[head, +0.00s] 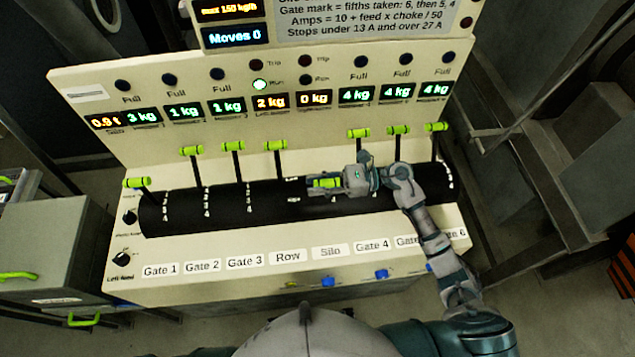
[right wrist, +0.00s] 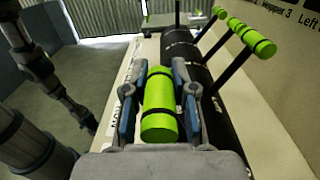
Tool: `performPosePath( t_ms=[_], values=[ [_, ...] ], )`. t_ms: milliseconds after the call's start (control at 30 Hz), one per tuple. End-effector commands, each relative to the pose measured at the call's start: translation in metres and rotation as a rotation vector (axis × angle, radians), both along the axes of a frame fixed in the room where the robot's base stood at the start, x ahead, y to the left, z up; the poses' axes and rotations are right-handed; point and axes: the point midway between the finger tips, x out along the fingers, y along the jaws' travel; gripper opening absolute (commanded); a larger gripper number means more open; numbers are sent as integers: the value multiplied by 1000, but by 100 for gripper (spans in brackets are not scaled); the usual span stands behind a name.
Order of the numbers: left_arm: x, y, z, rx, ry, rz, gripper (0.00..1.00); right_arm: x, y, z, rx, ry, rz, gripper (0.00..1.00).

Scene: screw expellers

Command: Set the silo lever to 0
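The silo lever's green handle (head: 325,183) sits low over the black drum, above the Silo label (head: 330,252), nearer the front than the row lever's handle (head: 275,145). My right gripper (head: 335,182) reaches it from the right. In the right wrist view the green handle (right wrist: 159,105) lies between the two fingers of my right gripper (right wrist: 158,100). The fingers are apart, one on each side, with narrow gaps seeming to show; contact is not certain. The lever's shaft and its scale mark are hidden. My left gripper is not in view.
Gate 3's handle (head: 232,146) and gate 4's handle (head: 358,133) stand upright further back on either side. Gate 1's handle (head: 137,182) is tilted forward. The display panel (head: 265,102) rises behind. The label ledge (head: 210,267) in front is clear.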

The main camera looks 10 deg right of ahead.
Motion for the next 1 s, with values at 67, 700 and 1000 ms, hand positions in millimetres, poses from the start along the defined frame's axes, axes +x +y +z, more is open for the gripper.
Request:
performPosePath(
  t_ms=[67,700,1000],
  values=[
    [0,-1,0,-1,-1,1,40,0,-2,0,0,0,-2,0],
    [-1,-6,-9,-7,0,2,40,27,-8,4,-2,124,-12,0],
    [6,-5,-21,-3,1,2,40,70,-10,6,0,349,-15,0]
  ],
)
